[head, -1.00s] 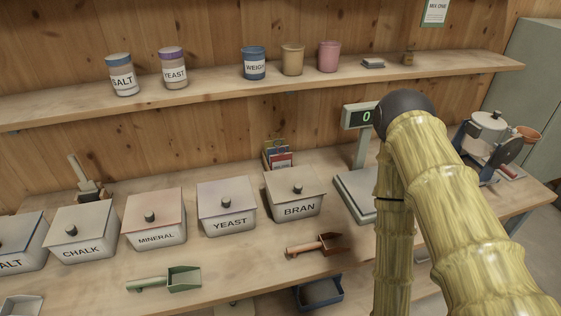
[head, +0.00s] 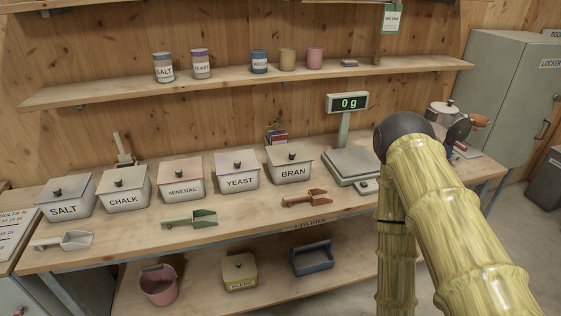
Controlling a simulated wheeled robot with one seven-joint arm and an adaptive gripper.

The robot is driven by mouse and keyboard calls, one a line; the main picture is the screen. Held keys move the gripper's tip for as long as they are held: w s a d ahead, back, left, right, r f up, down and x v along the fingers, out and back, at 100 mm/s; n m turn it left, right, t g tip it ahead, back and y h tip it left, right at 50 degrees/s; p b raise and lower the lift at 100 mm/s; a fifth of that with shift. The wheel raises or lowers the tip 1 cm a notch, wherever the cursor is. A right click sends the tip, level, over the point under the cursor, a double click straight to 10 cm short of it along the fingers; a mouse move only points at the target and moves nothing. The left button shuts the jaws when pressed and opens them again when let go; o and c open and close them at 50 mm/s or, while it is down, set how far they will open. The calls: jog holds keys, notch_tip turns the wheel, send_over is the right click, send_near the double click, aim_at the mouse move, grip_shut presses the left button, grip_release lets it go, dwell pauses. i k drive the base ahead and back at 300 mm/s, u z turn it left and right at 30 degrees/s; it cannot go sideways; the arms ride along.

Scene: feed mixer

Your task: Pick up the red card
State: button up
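A small rack of cards (head: 270,128) stands at the back of the bench, behind the BRAN bin. A red card (head: 279,138) shows in it, small, beside other cards; the bin's lid hides its lower part. My arm comes in from the right and bends down in front of the bench's right part. My gripper is below the picture's bottom edge, so its fingers are not visible.
Lidded bins marked SALT (head: 66,206), CHALK (head: 123,197), MINERAL (head: 182,191), YEAST (head: 237,181) and BRAN (head: 289,173) line the bench. A scale (head: 352,166) reading 0 g stands right of the rack. Green (head: 190,220) and brown scoops (head: 305,198) lie in front.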

aim_at(279, 138)
jog(key=u, duration=0.9)
jog(key=i, duration=0.75)
